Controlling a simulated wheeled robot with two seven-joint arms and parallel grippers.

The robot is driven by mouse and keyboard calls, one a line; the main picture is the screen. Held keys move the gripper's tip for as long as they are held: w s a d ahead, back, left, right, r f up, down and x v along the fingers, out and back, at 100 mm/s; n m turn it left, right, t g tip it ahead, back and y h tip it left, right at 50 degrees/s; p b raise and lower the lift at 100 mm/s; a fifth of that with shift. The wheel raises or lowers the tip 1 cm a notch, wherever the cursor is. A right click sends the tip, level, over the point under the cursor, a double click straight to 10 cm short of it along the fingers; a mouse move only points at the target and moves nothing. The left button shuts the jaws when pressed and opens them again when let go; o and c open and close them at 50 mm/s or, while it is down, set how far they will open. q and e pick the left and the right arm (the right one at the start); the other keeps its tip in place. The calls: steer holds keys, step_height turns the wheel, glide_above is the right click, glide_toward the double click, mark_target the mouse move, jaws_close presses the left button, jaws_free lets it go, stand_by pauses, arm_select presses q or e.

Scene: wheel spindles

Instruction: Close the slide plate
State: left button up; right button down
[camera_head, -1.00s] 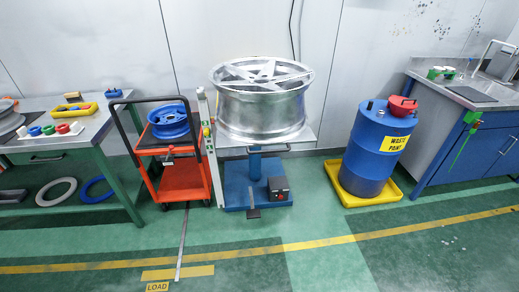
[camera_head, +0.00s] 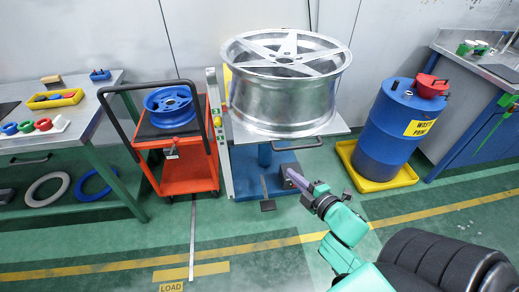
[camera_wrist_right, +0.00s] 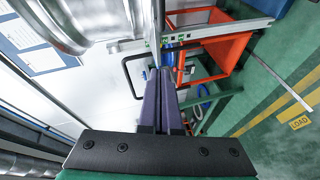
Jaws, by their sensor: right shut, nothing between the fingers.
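The silver slide plate (camera_head: 335,128) sits on a blue stand (camera_head: 270,185), with a dark handle (camera_head: 300,146) along its front edge. A large silver spoked wheel (camera_head: 287,100) rests on it and hides most of it. How far the plate is out, I cannot tell. My right gripper (camera_head: 292,174), with purple fingers, is in front of the stand, below and apart from the handle. Its fingers are together and empty in the right wrist view (camera_wrist_right: 162,75). My left gripper is not in view.
An orange cart (camera_head: 188,175) with a blue wheel (camera_head: 170,107) stands left of the stand, a thin upright post (camera_head: 221,140) between them. A blue waste barrel (camera_head: 390,135) in a yellow tray (camera_head: 385,184) stands right. Green floor in front is mostly clear.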

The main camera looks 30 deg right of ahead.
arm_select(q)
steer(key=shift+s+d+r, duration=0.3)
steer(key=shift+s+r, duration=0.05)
arm_select(e)
steer(key=w+d+f, duration=0.2)
steer(key=w+f, duration=0.1)
steer(key=w, duration=0.8)
steer(key=shift+w+d+f, duration=0.15)
steer(key=shift+d+f, duration=0.05)
steer(key=shift+d, duration=0.2)
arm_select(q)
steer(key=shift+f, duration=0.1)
